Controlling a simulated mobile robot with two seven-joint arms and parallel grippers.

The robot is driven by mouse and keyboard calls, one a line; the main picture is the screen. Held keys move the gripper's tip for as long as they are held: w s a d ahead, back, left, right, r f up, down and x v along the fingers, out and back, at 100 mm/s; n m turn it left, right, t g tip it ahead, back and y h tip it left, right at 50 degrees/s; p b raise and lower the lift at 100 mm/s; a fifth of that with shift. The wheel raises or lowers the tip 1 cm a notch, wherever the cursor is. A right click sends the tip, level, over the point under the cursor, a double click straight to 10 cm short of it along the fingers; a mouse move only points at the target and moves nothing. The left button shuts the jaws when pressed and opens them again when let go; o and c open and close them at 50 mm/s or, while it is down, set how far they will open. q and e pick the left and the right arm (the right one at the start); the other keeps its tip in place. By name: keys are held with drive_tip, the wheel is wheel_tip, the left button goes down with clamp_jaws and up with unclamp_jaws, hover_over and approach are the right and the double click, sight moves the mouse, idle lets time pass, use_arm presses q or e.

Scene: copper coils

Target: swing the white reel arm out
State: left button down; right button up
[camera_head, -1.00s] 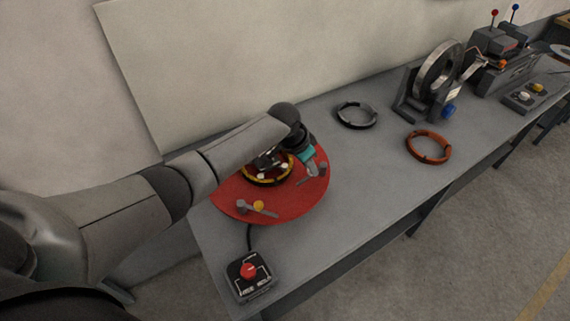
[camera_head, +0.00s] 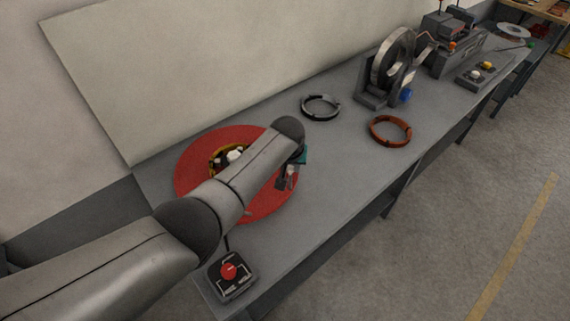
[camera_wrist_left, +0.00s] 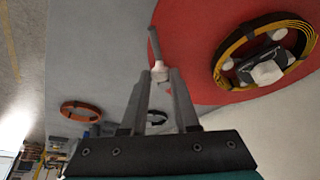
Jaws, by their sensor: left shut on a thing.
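The red round turntable (camera_head: 190,185) lies on the grey bench, with a yellow-and-black coil (camera_head: 212,160) around its middle. In the left wrist view the turntable (camera_wrist_left: 185,50) shows with the coil (camera_wrist_left: 228,75) at the upper right. The white reel arm (camera_wrist_left: 158,72) has a white knob and a grey bar, near the turntable's edge. My left gripper (camera_wrist_left: 160,82) is shut on its white knob. In the head view my left gripper (camera_head: 288,180) is at the turntable's right edge; my forearm hides part of the turntable. My right gripper is not in view.
A black control box with a red button (camera_head: 229,271) sits at the bench's near end. A grey ring (camera_head: 320,107) and a copper coil (camera_head: 390,130) lie farther right. Beyond them stands a machine with a steel ring (camera_head: 393,57).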

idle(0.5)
use_arm(q)
drive_tip(key=c, duration=0.7)
unclamp_jaws()
drive_tip(key=shift+o, duration=0.2)
drive_tip(key=shift+s+r+p, duration=0.1)
drive_tip(key=shift+r+p, duration=0.2)
drive_tip(key=shift+r, duration=0.15)
drive_tip(key=p+v, duration=0.3)
drive_tip(key=v, duration=1.1)
drive_tip(key=shift+s, duration=0.2)
